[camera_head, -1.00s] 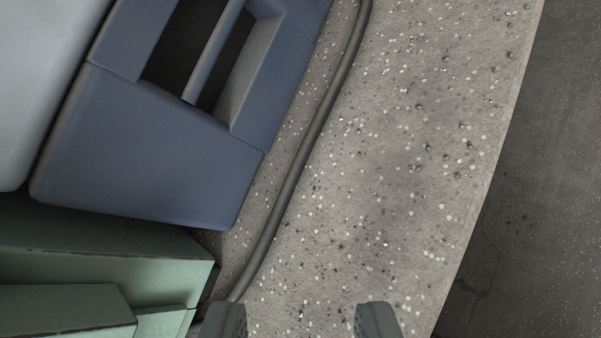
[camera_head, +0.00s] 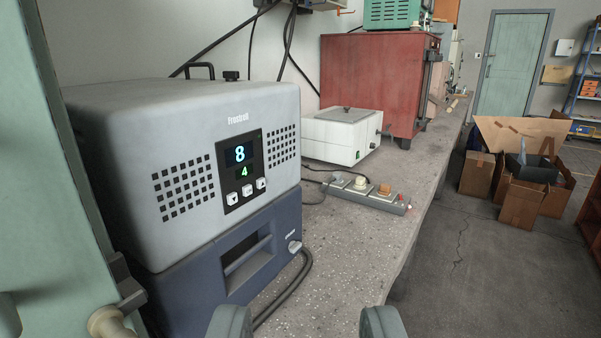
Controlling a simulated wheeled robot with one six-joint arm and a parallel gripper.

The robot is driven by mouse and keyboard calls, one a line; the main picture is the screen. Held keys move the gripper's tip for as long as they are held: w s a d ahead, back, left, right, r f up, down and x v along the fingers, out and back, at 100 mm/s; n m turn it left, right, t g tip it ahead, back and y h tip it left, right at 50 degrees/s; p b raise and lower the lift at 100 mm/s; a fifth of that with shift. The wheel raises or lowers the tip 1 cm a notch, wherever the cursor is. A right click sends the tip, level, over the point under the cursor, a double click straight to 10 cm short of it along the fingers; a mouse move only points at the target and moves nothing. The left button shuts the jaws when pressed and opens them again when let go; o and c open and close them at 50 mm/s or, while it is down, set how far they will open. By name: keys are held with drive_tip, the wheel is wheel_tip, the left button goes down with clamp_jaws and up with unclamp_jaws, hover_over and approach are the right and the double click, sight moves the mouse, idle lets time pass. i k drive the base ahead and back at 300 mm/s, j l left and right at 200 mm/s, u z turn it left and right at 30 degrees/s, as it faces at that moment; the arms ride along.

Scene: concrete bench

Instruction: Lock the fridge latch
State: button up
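A grey box with a blue lower front (camera_head: 180,195), which looks like the fridge, stands on the bench at left. Its lit display (camera_head: 240,164) reads 8 above 4, with small buttons below. The blue part has a recessed handle (camera_head: 247,253) and a small pale knob (camera_head: 294,246) at its right end. I cannot tell for certain which part is the latch, or whether it is locked. My gripper (camera_head: 306,322) is open and empty at the bottom edge, in front of the box and apart from it.
A pale green body with a round knob (camera_head: 107,322) fills the near left. A power strip (camera_head: 366,196), a white device (camera_head: 342,135) and a red cabinet (camera_head: 372,80) stand farther back. A cable (camera_head: 290,286) lies beside the blue part.

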sight(230, 76)
drive_tip(key=i+l+u, duration=0.15)
drive_tip(key=l+u, duration=0.3)
drive_tip(key=i+l+u, duration=0.1)
drive_tip(key=l+u, duration=0.85)
drive_tip(key=l, duration=0.15)
drive_tip(key=i+l+u, duration=0.3)
drive_tip(key=l, duration=0.45)
drive_tip(key=i+l+u, duration=0.15)
drive_tip(key=i+l, duration=0.15)
drive_tip(key=k+j, duration=0.3)
